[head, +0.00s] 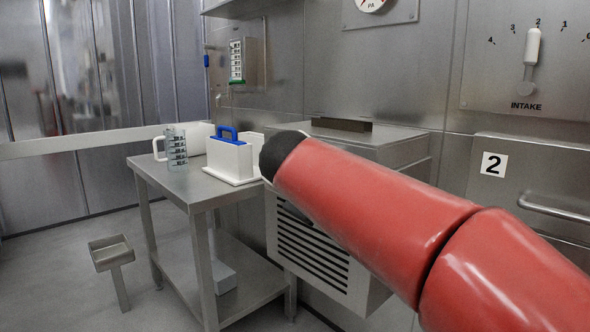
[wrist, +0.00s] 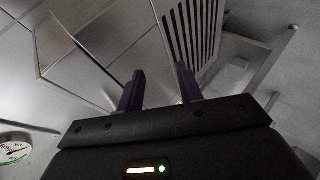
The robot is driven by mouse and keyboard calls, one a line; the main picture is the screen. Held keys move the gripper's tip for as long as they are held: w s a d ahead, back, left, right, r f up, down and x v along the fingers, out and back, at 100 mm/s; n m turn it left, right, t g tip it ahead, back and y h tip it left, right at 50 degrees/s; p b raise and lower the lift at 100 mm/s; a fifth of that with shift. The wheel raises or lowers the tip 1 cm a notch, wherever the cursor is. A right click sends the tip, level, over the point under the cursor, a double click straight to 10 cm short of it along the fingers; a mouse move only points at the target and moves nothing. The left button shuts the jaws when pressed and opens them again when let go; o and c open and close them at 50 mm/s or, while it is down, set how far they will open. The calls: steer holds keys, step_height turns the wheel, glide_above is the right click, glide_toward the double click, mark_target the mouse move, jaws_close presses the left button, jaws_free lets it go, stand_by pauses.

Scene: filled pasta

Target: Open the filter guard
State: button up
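The filter guard appears to be the pale slatted front (head: 312,250) of the metal box on the wall, partly hidden behind my red arm in the head view. Dark slats, likely the same guard (wrist: 192,28), show at the top of the wrist view, which is turned over. My gripper (wrist: 160,86) is in the wrist view, with two purple fingers spread apart and nothing seen between them. The slats lie beyond the fingertips. In the head view my gripper is not visible. I cannot see whether the guard has a handle or latch.
A metal side table (head: 180,186) left of the box holds a clear jug (head: 176,150) and a white container with a blue handle (head: 229,158). A small stand (head: 111,252) is on the floor. An intake lever (head: 531,55) and a bar handle (head: 555,209) are at right.

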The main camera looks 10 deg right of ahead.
steer(key=w+a+r+n+t+h+b, duration=0.2)
steer(key=w+a+r+n+t+h, duration=0.15)
steer(key=w+a+r, duration=0.45)
steer(key=shift+m+y, duration=0.25)
steer(key=shift+m, duration=0.2)
steer(key=x, duration=0.4)
steer(key=p+x, duration=0.1)
steer(key=x, duration=0.3)
steer(key=shift+w+d, duration=0.1)
steer(key=shift+d, duration=0.3)
jaws_close()
